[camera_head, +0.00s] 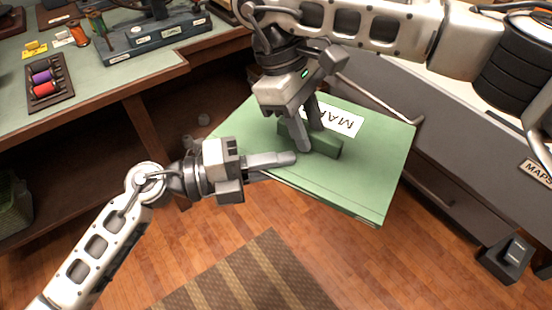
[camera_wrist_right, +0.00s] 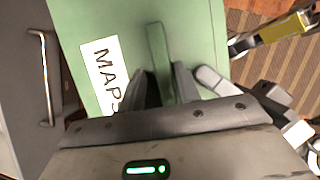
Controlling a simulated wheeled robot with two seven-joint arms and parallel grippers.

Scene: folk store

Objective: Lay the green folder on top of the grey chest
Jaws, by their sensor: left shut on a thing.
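The green folder (camera_head: 375,175) has a white label and a raised green grip bar (camera_head: 325,146). It is held above the wooden floor, in front of the grey chest (camera_head: 440,125), and hides part of the chest's front. My left gripper (camera_head: 292,160) is shut on the folder's near left edge. My right gripper (camera_head: 306,140) is over the folder with its fingers on either side of the grip bar. The right wrist view shows the bar (camera_wrist_right: 158,45) between these fingers; whether they press on it is unclear. The folder (camera_wrist_right: 205,30) fills the middle there.
Black round stacked items (camera_head: 515,75) stand on the chest at the right. A workbench (camera_head: 150,75) with thread spools and tools is at the left. A dark boxy object (camera_head: 505,258) is low at the right. A striped rug (camera_head: 245,275) lies on the floor.

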